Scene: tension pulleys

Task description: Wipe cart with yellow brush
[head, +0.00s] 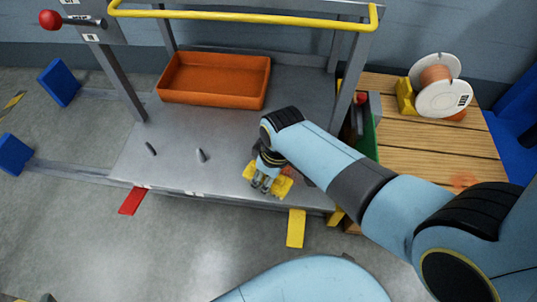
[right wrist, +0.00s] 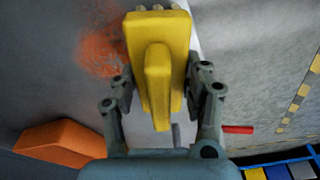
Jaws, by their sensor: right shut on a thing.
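The cart (head: 185,135) has a grey metal deck. My right gripper (head: 264,182) is over the deck's front right part, near its front edge. It is shut on the yellow brush (head: 284,187). In the right wrist view the brush (right wrist: 157,60) sits between the two fingers of the gripper (right wrist: 162,92), its raised grip toward the palm. An orange-brown smear (right wrist: 102,42) marks the grey deck to the left of the brush there. Whether the bristles touch the deck is hidden. My left gripper is not in view.
An orange tray (head: 213,80) stands at the back of the deck. A yellow rail (head: 245,14) spans the top. A wooden surface (head: 410,135) with a spool (head: 440,97) is on the right.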

